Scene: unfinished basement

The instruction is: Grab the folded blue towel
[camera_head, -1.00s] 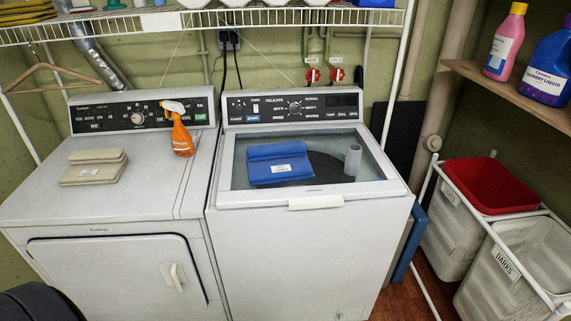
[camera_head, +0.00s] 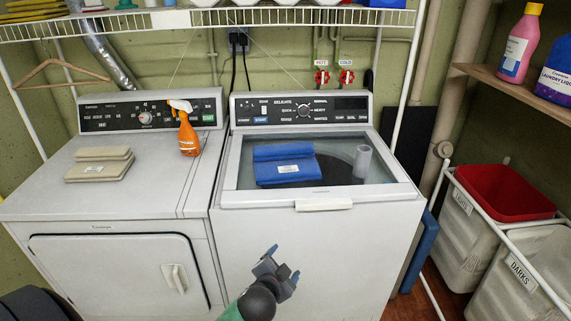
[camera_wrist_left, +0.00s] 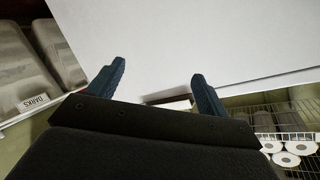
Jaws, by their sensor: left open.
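The folded blue towel (camera_head: 287,165) lies on the glass lid of the washer (camera_head: 318,205), towards its left side, with a small white label on its front. My left gripper (camera_head: 284,262) is in front of the washer's front panel, below and apart from the towel. It is open and empty. In the left wrist view its two dark fingers (camera_wrist_left: 155,85) stand apart before a plain white surface, and the towel does not show there. My right gripper is not in view.
An orange spray bottle (camera_head: 188,130) and folded beige towels (camera_head: 99,164) sit on the dryer (camera_head: 130,208). A wire shelf (camera_head: 215,18) runs above. Laundry bins (camera_head: 500,205) stand at right.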

